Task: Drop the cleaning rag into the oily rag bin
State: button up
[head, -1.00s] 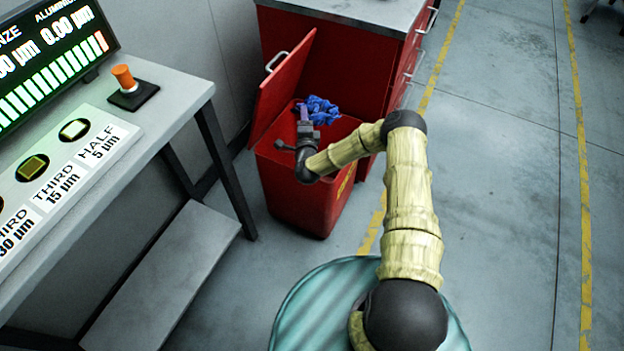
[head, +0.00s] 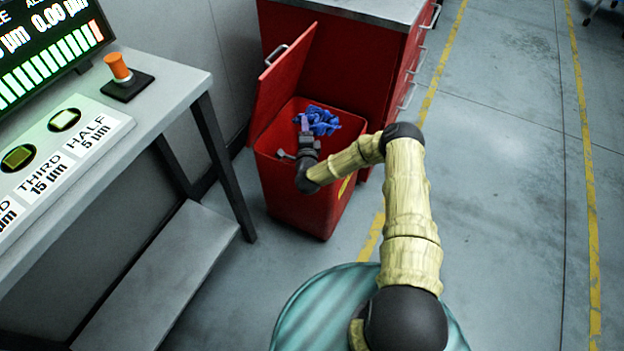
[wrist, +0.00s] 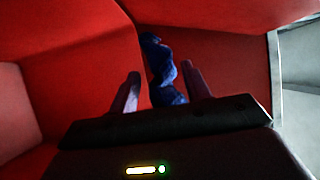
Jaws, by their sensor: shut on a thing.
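The blue cleaning rag (head: 322,121) is a crumpled bundle over the mouth of the red oily rag bin (head: 292,207). The bin's lid (head: 284,85) stands open, tilted up on the left. My gripper (head: 306,126) is shut on the rag, at the bin opening. In the wrist view the rag (wrist: 163,72) shows between the two fingers of my gripper (wrist: 160,82), with red bin walls (wrist: 75,45) around it. The bin floor under the rag is hidden.
A red cabinet (head: 345,65) with a grey top stands right behind the bin. A grey bench (head: 165,90) with a display and an orange knob (head: 117,67) is on the left, with a low step (head: 165,270) beneath. The floor to the right is clear.

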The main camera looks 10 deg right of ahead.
jog(key=o, duration=1)
jog(key=shift+w+d, duration=0.1)
jog(key=shift+o, duration=0.2)
jog(key=s+a+p, duration=0.2)
jog(key=s, duration=1.5)
jog(key=shift+s, duration=0.25)
jog(key=shift+d, duration=0.1)
jog(key=shift+w, duration=0.1)
